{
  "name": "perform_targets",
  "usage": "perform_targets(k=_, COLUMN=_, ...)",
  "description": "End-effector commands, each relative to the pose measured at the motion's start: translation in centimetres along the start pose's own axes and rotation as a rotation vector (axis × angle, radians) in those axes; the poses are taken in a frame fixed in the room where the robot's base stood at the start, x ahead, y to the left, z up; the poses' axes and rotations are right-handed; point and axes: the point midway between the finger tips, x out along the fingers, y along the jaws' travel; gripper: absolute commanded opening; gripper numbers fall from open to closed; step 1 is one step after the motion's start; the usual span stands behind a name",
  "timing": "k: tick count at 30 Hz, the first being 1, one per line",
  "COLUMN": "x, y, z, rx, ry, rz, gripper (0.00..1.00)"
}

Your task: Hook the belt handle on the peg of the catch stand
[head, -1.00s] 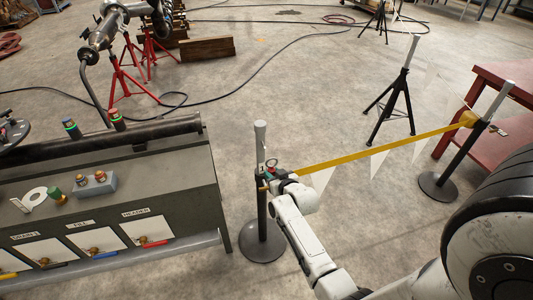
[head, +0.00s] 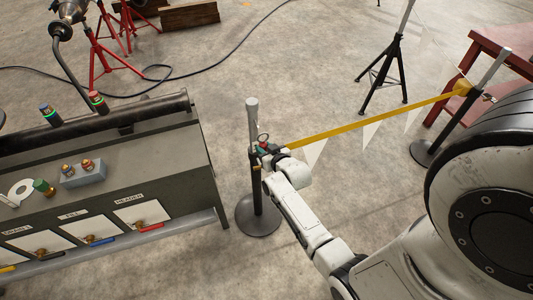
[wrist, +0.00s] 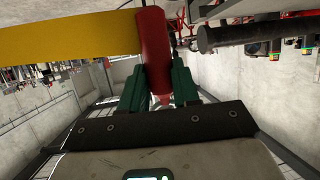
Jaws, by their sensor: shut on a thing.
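My gripper (head: 268,149) is at the upper part of the catch stand (head: 256,180), close beside its post. In the wrist view, the green fingers of my gripper (wrist: 156,78) are shut on the red belt handle (wrist: 153,40). The yellow belt (wrist: 70,38) runs off to the left from the handle. In the head view the belt (head: 375,121) stretches taut to a yellow housing (head: 462,88) on the other stand (head: 437,136). The peg cannot be told apart clearly, and I cannot tell whether the handle touches it.
A grey workbench (head: 190,160) with labelled panels stands left of the catch stand. A black tripod stand (head: 385,75) and a red table (head: 480,70) stand behind. The floor beyond the belt is mostly open.

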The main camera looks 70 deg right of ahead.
Motion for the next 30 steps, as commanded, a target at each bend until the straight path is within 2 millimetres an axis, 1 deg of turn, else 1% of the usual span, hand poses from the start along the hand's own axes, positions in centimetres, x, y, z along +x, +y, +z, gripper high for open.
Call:
perform_targets(k=3, x=0.8, y=0.1, z=-0.1, rx=0.000, ry=0.002, rz=0.000, gripper=0.00)
perform_targets(k=30, x=5.3, y=0.8, z=-1.6, rx=0.001, ry=0.001, rz=0.000, gripper=0.00)
